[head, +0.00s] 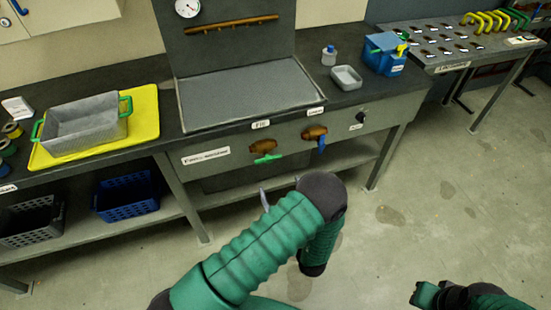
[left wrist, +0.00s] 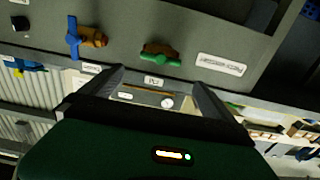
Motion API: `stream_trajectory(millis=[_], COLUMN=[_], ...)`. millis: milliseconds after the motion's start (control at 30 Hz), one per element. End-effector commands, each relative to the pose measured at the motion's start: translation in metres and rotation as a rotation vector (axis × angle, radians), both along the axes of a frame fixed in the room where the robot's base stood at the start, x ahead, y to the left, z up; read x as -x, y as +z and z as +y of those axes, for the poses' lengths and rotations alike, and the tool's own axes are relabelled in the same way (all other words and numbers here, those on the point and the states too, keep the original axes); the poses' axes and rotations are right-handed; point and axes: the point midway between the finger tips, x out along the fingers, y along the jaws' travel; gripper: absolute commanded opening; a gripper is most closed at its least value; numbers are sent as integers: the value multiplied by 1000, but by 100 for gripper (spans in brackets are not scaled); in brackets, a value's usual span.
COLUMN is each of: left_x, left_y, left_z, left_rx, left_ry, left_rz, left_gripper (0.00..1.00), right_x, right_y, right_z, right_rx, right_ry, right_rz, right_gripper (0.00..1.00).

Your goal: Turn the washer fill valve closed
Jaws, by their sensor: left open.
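The washer's front panel carries two brass valves. One has a green handle (head: 267,159) lying roughly level, below a small label (head: 260,124) that seems to read "Fill". The other, to its right, has a blue handle (head: 321,144) standing upright. The left wrist view, upside down, also shows the green handle (left wrist: 160,58) and blue handle (left wrist: 73,37). My left gripper (left wrist: 157,95) is open and empty, apart from both valves. In the head view only a finger (head: 265,199) shows below the green handle; my arm hides the rest. My right arm's end shows at lower right, fingers unclear.
The grey washer basin (head: 245,97) is above the panel. A grey bin (head: 86,125) sits on a yellow tray (head: 150,105) at left. A blue box (head: 384,55) stands at right on the bench. A dark knob (head: 361,117) is right of the valves. The floor in front is clear.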

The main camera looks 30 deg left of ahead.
Motion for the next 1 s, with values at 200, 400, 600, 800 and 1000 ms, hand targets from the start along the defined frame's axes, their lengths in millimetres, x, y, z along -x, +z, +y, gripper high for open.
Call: stream_trajectory(millis=[200, 400, 600, 800, 1000], left_x=[-38, -69, -84, -86, -86], left_y=[-1, 0, 0, 0, 0], left_z=[46, 82, 99, 100, 100], left_rx=[0, 1, 1, 1, 1], left_ry=[4, 2, -1, -2, -2], left_rz=[-1, 1, 1, 2, 2], left_gripper=[100, 100, 100, 100, 83], right_x=[0, 0, 0, 0, 0], right_y=[-3, -6, -7, -7, -7], right_z=[0, 0, 0, 0, 0], right_rx=[0, 0, 0, 0, 0], right_ry=[0, 0, 0, 0, 0], right_rz=[0, 0, 0, 0, 0], right_gripper=[24, 24, 24, 24, 24])
